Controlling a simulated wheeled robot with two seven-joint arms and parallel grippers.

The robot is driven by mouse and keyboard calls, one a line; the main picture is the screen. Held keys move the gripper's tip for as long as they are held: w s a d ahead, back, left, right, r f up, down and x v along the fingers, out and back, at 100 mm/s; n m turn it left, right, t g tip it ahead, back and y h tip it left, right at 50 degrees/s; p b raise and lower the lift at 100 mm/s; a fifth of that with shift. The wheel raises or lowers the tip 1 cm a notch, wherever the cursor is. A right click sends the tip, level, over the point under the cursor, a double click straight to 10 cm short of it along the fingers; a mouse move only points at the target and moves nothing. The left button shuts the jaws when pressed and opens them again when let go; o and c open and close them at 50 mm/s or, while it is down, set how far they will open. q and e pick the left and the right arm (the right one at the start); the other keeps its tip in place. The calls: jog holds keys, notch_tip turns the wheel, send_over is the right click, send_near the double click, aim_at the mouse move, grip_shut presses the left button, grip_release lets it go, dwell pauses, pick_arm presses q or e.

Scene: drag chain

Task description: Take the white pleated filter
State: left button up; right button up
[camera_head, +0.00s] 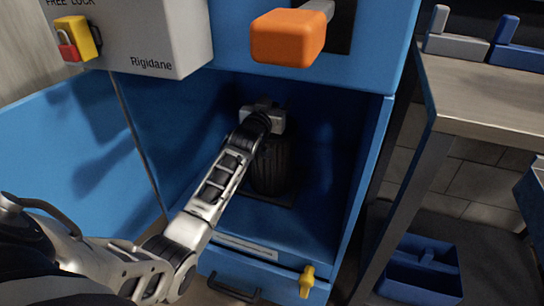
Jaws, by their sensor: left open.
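A dark, ribbed cylinder (271,168) stands upright inside the open blue cabinet (376,150). It looks like a pleated filter, but it appears black or deep in shadow here, and I see no white pleated filter. My left arm reaches into the cabinet from the lower left. My left gripper (264,122) is open at the top of the cylinder. The wrist and shadow hide its fingertips, so I cannot tell whether they touch the cylinder. My right gripper is out of view.
The cabinet's side walls and the overhang with an orange handle (288,37) enclose the space. A yellow latch (307,281) sits at the front below. At right are a metal-topped bench (490,90) and a blue tote (422,268) on the floor.

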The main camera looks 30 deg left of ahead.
pick_arm(q)
grip_shut()
jog(key=shift+r, duration=0.1)
